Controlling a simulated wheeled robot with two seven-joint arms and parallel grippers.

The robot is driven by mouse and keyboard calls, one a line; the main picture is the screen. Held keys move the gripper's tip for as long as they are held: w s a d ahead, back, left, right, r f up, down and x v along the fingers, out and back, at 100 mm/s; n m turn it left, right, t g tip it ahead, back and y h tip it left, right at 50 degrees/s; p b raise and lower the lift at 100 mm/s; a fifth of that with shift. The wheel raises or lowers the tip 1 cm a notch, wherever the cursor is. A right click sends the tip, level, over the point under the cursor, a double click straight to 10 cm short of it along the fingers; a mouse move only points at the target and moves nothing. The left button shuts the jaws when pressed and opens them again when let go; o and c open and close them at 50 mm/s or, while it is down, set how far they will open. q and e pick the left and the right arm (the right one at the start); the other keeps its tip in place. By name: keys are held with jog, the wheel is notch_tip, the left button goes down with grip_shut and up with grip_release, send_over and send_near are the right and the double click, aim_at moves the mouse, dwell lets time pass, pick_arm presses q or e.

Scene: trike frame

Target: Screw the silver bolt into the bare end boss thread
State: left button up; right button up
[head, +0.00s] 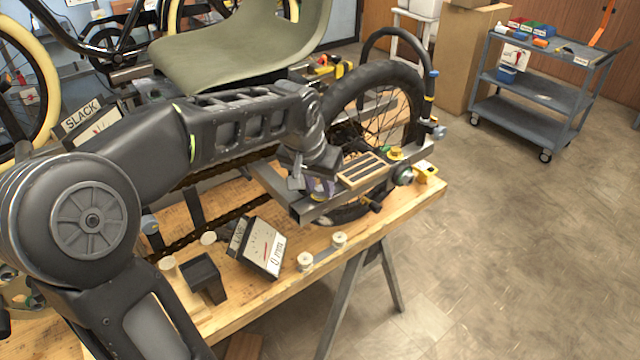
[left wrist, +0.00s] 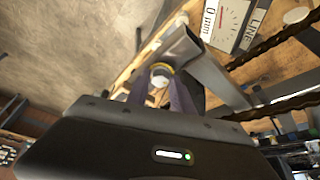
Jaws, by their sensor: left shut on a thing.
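My left gripper (head: 318,188) is low over the near end of the grey trike frame tube (head: 330,203). In the left wrist view its purple fingers (left wrist: 160,95) are shut around a small pale silver round piece with a yellow ring, which looks like the silver bolt (left wrist: 160,76). The open end of a grey square tube (left wrist: 180,47) is close beside it. My wrist hides the bolt in the head view. I cannot tell whether the bolt touches a thread, and the bare end boss is not clearly visible. My right gripper is not in view.
A slotted wooden block (head: 362,170) sits by the black wheel (head: 395,85). A gauge marked "0 mm" (head: 262,248) and white round pieces (head: 305,261) lie on the wooden bench (head: 235,315). A tool cart (head: 530,92) stands at the back right; the floor between is clear.

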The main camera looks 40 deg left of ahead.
pick_arm(q)
jog(key=o, duration=1)
jog(key=shift+o, duration=0.2)
jog(key=a+v, duration=0.1)
jog(key=v, duration=1.1)
jog(key=shift+d, duration=0.45)
